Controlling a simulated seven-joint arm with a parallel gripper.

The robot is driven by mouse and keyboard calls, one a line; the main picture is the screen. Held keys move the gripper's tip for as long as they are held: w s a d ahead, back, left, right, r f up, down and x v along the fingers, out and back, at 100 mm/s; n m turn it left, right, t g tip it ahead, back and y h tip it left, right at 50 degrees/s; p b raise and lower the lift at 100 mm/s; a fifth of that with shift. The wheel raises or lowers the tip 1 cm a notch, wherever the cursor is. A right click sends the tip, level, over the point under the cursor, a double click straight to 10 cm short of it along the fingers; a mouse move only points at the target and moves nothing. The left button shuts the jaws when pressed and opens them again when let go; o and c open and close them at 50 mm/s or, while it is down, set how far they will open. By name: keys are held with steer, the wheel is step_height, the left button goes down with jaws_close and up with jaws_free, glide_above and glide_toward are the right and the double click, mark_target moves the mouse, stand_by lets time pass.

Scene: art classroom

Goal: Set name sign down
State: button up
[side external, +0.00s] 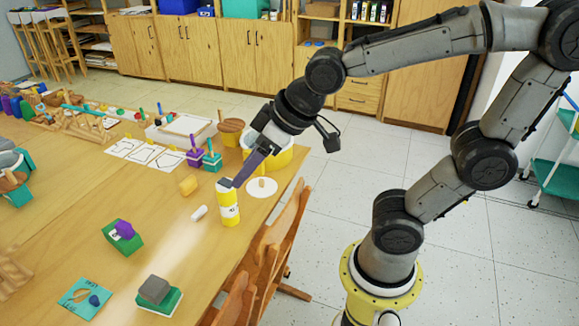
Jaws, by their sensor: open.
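My gripper (228,184) is open at the top of a yellow bottle with a white label (229,208). The bottle stands upright near the table's right edge. I cannot tell whether the fingers touch or surround its top. No thing can be clearly made out as a name sign. A flat teal piece with small markings (74,293) lies at the table's front, with a dark blue lump on it.
A green block (122,238) sits at front. Wooden chairs (270,250) stand against the right edge.

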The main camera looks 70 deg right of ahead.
steer(key=s+d+m+g+h, duration=0.1)
steer(key=s+d, duration=0.3)
steer(key=s, duration=0.6)
steer(key=shift+s+d+f+m, duration=0.2)
steer(key=shift+d+f+m, duration=0.1)
steer(key=shift+f+m, duration=0.1)
